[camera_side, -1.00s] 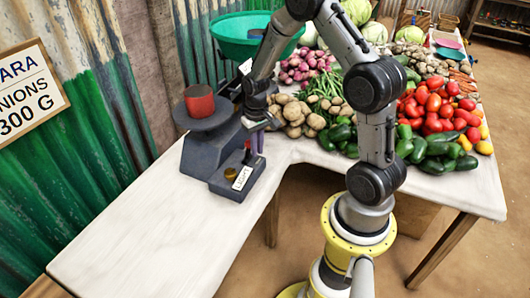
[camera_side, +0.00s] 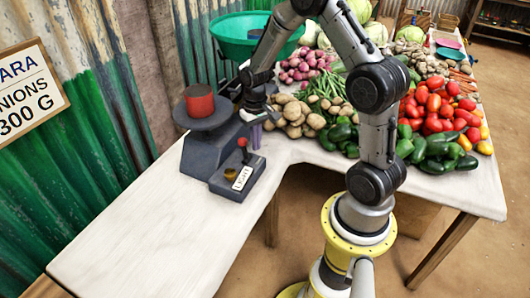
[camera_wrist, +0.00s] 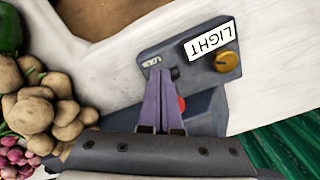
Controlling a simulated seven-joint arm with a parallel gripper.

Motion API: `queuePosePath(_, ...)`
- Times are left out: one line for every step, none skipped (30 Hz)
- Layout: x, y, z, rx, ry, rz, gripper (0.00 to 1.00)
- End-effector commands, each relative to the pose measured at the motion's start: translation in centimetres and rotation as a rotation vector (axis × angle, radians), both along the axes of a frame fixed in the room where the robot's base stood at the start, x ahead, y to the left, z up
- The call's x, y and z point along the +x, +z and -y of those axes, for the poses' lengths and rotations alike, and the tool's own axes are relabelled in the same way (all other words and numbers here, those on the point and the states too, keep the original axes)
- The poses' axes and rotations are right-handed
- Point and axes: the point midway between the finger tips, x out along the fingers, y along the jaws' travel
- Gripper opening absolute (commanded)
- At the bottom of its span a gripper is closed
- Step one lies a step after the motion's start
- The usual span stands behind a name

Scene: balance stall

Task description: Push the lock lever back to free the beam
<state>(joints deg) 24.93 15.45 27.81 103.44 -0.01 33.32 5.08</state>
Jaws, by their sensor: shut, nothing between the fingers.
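The lock lever with its red knob (camera_side: 242,142) stands up from the dark grey control box at the foot of the balance (camera_side: 205,155). My gripper (camera_side: 256,143) is shut and empty, with its purple fingers just behind and to the right of the knob. I cannot tell whether they touch the lever. In the wrist view my gripper (camera_wrist: 158,74) points at the box near a small label, and the red knob (camera_wrist: 182,103) shows partly behind the fingers. The lever's shaft is mostly hidden there. A green bowl (camera_side: 235,47) and a red weight (camera_side: 199,101) sit on the balance.
The box also has a LIGHT label (camera_side: 242,178) and a brass knob (camera_side: 230,174). Potatoes (camera_side: 297,115) lie close to the right of my gripper, with onions and peppers beyond. The white table (camera_side: 160,235) is clear in front.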

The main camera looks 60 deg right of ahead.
Motion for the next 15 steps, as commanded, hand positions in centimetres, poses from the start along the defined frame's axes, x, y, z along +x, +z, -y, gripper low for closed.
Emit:
queuePosePath(-0.1, 0.5, 0.0, -0.001, 0.0, 0.003, 0.0)
queuePosePath(-0.2, 0.6, 0.0, -0.002, -0.001, 0.003, 0.0)
queuePosePath(-0.3, 0.9, 0.0, -0.001, -0.001, 0.002, 0.0)
queuePosePath(-0.3, 1.1, 0.0, -0.001, -0.001, 0.002, 0.0)
queuePosePath(-0.4, 1.3, 0.0, -0.001, -0.001, 0.002, 0.0)
queuePosePath(-0.5, 1.6, 0.0, -0.001, -0.001, 0.002, 0.0)
queuePosePath(-0.6, 1.8, 0.0, -0.002, -0.001, 0.003, 0.0)
queuePosePath(-0.6, 2.0, 0.0, -0.002, -0.001, 0.003, 0.0)
queuePosePath(-0.7, 2.3, 0.0, -0.001, -0.001, 0.002, 0.0)
queuePosePath(-0.8, 2.5, 0.0, -0.001, -0.001, 0.002, 0.0)
queuePosePath(-0.9, 2.7, 0.0, -0.001, -0.001, 0.002, 0.0)
queuePosePath(-0.9, 3.0, 0.0, -0.001, -0.001, 0.002, 0.0)
queuePosePath(-1.0, 3.2, 0.0, -0.002, -0.001, 0.003, 0.0)
queuePosePath(-1.1, 3.3, 0.0, -0.001, -0.001, 0.002, 0.0)
queuePosePath(-1.1, 3.5, 0.0, -0.001, -0.001, 0.002, 0.0)
